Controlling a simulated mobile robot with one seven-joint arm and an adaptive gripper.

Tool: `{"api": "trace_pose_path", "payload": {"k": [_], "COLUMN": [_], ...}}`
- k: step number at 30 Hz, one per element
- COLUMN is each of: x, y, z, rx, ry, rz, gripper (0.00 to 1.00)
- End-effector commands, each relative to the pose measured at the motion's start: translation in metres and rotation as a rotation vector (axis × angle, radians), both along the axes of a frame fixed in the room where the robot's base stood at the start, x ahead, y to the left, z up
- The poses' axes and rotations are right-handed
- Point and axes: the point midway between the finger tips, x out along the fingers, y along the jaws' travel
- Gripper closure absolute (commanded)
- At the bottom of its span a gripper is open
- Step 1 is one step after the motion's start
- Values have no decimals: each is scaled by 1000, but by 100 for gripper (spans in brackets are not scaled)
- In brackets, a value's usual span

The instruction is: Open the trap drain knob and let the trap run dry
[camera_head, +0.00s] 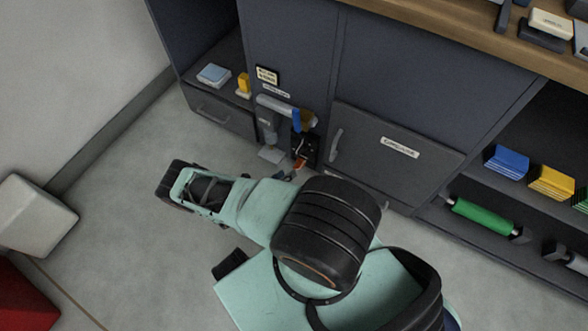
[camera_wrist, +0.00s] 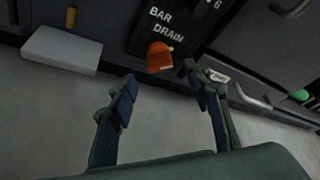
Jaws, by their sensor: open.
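An orange-red knob (camera_wrist: 159,57) sits low on a dark panel (camera_wrist: 150,38) lettered "BAR" and "DRAIN" in the wrist view. It also shows as a small orange spot in the head view (camera_head: 300,163), at the foot of the cabinet. My gripper (camera_wrist: 160,78) is open, its two dark blue fingers spread to the left and right of the knob's line. The knob appears just beyond the fingertips; I cannot tell whether they touch it. In the head view my gripper (camera_head: 288,175) is small and partly hidden by my arm. No flowing liquid is visible.
A pale flat tray (camera_wrist: 60,49) lies left of the panel, below a small yellow piece (camera_wrist: 70,17). A blue handle (camera_head: 297,119) and grey pipe (camera_head: 277,104) are above the knob. A closed labelled drawer (camera_head: 390,150) stands to the right. Grey floor is clear in front.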

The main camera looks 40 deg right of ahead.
Motion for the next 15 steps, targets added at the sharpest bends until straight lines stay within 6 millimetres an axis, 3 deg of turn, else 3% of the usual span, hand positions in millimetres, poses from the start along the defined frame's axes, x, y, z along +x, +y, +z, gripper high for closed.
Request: {"api": "trace_pose_path", "payload": {"k": [7, 15], "x": [4, 7], "y": [-42, -58], "z": [-14, -18], "rx": [-1, 1], "ry": [0, 0], "rz": [-2, 0], "gripper": [55, 55]}}
